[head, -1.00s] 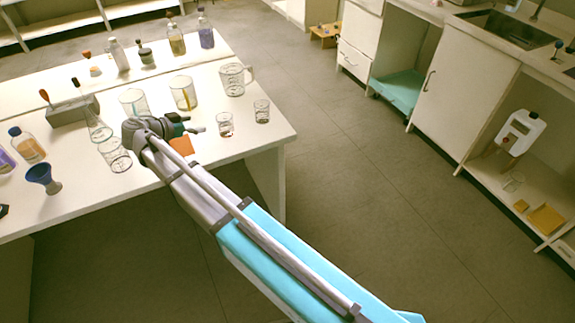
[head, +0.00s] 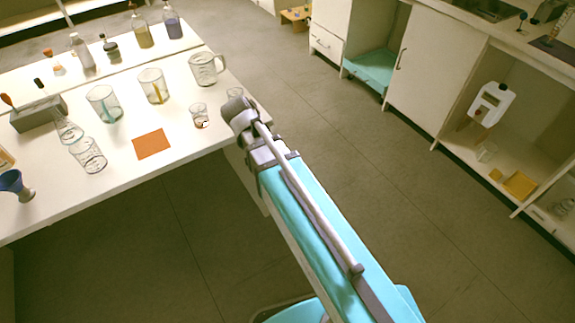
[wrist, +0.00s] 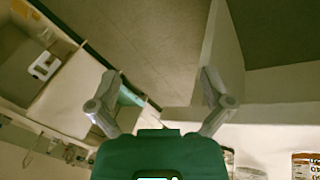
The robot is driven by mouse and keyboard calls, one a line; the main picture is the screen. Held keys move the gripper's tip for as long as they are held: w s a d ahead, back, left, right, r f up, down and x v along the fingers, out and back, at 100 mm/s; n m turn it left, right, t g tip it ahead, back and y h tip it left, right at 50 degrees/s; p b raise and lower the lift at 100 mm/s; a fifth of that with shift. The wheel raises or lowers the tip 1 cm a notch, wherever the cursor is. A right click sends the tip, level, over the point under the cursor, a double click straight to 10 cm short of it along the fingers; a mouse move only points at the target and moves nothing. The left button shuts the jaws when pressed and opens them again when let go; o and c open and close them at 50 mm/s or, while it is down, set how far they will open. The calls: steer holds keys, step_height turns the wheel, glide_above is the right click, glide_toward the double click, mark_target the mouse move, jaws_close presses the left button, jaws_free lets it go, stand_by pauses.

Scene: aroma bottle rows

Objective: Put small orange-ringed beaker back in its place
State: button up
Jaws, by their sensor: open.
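Two small beakers stand near the right edge of the white table. One beaker (head: 199,116) has brownish marks, and another beaker (head: 235,94) is partly hidden behind my arm's end. I cannot tell for sure from the head view which has the orange ring. In the wrist view a glass with an orange-brown band and dark print (wrist: 305,165) is cut off at the lower right corner. My gripper (wrist: 160,85) is open, with nothing between its fingers. In the head view its fingers are hidden behind my wrist.
An orange square (head: 151,144) lies bare on the table (head: 120,185). Larger beakers (head: 104,104) (head: 153,86), a jug (head: 206,70), flasks, a grey block (head: 38,114) and a blue funnel (head: 14,184) stand around it. An open shelf cabinet is at the right, beyond clear floor.

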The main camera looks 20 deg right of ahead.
steer(key=s+d+f+n+y, duration=0.1)
steer(key=s+d+n+y, duration=0.2)
steer(key=s, duration=0.4)
steer(key=shift+s+d+g+y, duration=0.25)
steer(key=shift+d+g+y, duration=0.25)
steer(key=shift+d, duration=0.5)
steer(key=shift+f, duration=0.1)
step_height(320, 180, up, 16)
steer(key=p, duration=1.6)
